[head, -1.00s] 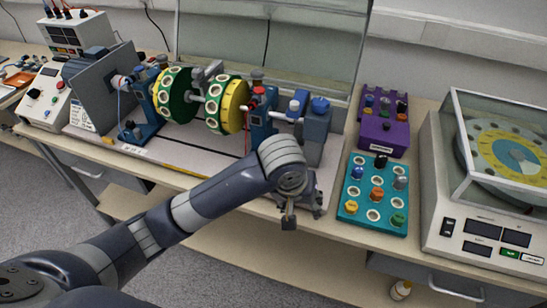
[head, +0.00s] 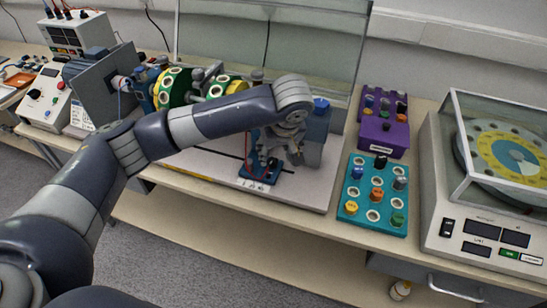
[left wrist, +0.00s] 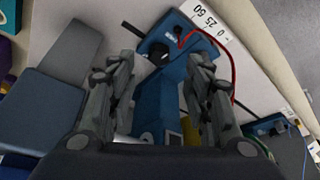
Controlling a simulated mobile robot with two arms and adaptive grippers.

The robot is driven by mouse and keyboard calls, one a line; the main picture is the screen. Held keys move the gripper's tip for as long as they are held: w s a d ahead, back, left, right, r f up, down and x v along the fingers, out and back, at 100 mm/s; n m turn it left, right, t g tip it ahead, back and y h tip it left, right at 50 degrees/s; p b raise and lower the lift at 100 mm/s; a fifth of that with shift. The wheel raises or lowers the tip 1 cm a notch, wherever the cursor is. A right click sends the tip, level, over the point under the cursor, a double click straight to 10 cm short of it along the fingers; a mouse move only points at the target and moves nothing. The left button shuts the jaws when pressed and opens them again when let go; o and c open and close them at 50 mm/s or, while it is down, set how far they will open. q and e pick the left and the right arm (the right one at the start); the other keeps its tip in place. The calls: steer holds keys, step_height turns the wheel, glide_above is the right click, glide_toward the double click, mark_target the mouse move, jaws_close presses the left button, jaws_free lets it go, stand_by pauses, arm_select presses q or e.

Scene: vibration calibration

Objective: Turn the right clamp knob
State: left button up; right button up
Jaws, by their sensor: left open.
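The right blue stand (head: 259,176) is on the white base plate of the rotor rig; in the head view my left arm hides most of it. In the left wrist view its blue foot (left wrist: 172,35) carries a black knob (left wrist: 158,53), likely the clamp knob, beside a red wire. My left gripper (head: 278,158) is over this foot, pointing down. In the left wrist view its open fingers (left wrist: 160,65) are on either side of the blue stand, with the knob showing between and beyond the tips. No contact with the knob is visible. My right gripper is not in view.
The green and yellow disks (head: 172,86) are left of my forearm, partly hidden. A blue-grey block (head: 316,135) stands close right of the gripper. A teal knob board (head: 365,215) and purple box (head: 385,120) lie further right. A clear panel (head: 300,40) stands behind.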

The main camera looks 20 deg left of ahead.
mark_target(273, 161)
arm_select(q)
steer(key=x, duration=0.5)
steer(key=shift+w+a+f, duration=0.1)
steer(key=shift+w+f, duration=0.05)
steer(key=shift+f, duration=0.25)
steer(key=c, duration=1.1)
